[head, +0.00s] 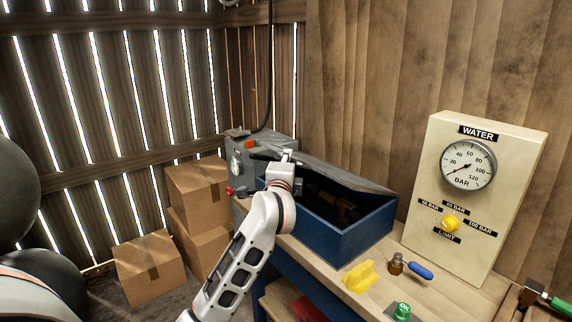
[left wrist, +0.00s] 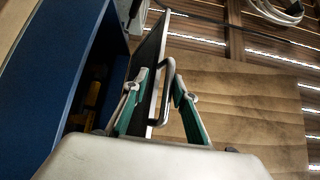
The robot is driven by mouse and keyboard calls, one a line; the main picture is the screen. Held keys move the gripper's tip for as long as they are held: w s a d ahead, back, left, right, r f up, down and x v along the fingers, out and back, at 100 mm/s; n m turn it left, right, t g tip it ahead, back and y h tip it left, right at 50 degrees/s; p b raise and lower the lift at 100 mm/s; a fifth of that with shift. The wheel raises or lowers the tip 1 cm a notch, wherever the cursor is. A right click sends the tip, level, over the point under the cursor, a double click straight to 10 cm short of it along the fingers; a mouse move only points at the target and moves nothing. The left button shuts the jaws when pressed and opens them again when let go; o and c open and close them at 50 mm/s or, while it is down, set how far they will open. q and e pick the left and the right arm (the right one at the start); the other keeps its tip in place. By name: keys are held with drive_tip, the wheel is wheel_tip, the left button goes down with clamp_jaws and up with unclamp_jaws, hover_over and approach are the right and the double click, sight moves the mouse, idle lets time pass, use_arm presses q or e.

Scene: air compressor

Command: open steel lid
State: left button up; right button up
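The steel lid (head: 335,172) is partly raised over the blue box (head: 350,243), whose dark inside shows under it. My left gripper (head: 276,156) is at the lid's left end in the head view, largely hidden by my wrist. In the left wrist view the lid's edge (left wrist: 155,68) and a bent metal handle (left wrist: 168,72) lie between the two green fingers of my left gripper (left wrist: 160,80). The fingers are apart, one on each side; whether they grip is unclear. My right gripper is not in view.
A cream panel with a WATER gauge (head: 468,165) and yellow knob (head: 450,223) stands right of the box. A yellow object (head: 360,277), a blue-handled tool (head: 420,271) and a green-topped item (head: 402,311) lie on the bench. Cardboard boxes (head: 150,268) stand on the floor at left.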

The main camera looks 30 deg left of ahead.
use_arm(q)
drive_tip(key=shift+f, duration=0.15)
drive_tip(key=r+p+v, duration=0.1)
drive_tip(key=v, duration=0.8)
drive_tip(key=shift+p, duration=0.35)
idle(0.6)
